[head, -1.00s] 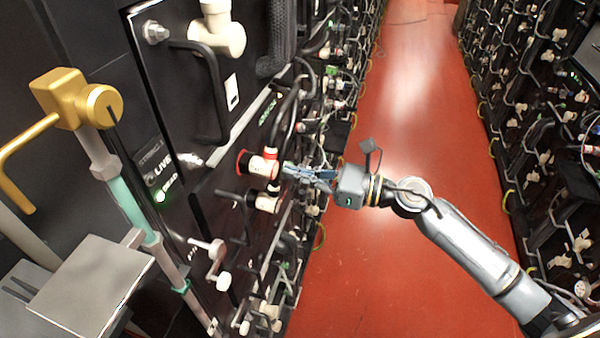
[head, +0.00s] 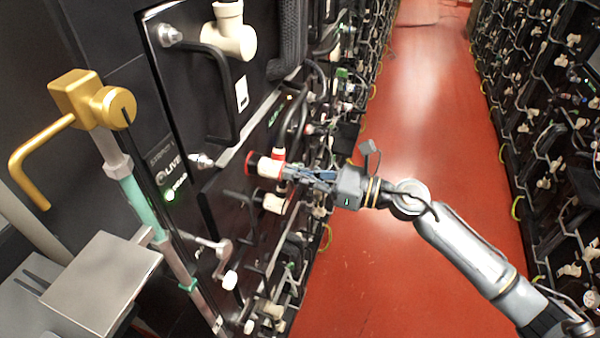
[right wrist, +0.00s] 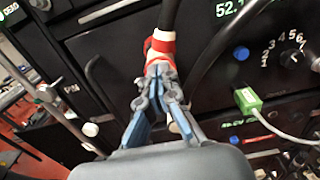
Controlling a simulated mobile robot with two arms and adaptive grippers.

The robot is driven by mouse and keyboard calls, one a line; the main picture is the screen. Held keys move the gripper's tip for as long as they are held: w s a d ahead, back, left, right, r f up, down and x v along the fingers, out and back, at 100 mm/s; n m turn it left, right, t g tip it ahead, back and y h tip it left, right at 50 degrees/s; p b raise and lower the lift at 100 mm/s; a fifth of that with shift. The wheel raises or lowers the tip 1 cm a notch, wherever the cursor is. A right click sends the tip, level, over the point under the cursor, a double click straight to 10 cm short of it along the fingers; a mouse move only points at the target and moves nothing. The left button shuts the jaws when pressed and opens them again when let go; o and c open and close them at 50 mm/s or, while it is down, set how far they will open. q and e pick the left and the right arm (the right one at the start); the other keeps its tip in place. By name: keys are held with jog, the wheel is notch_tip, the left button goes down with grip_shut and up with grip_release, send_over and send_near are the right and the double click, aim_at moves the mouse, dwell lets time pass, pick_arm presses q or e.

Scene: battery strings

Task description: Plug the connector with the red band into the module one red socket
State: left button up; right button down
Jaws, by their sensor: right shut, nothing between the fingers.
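The connector with the red band (head: 277,157) is at the left rack's face in the head view. Its pale body (head: 268,167) meets the red-ringed socket (head: 251,164); I cannot tell how deep it sits. My right gripper (head: 288,173) is just right of it, shut and empty, its tips at or very near the connector. In the right wrist view the connector's red and white part (right wrist: 160,45) is right beyond the fingertips (right wrist: 160,72), with a black cable rising from it. The connector's far end is hidden there. My left gripper is not in view.
A second pale connector (head: 273,202) with a dark ring is just below. A gold handle (head: 90,102) on a pole and a metal box (head: 102,283) stand at left. A green plug (right wrist: 248,102) is nearby. The red aisle floor (head: 420,130) is clear.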

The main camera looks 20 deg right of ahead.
jog(key=shift+a, duration=0.15)
jog(key=b+v, duration=0.3)
jog(key=v, duration=0.1)
jog(key=shift+s+d, duration=0.1)
jog(key=shift+d, duration=0.15)
jog(key=shift+a, duration=0.1)
dwell(0.4)
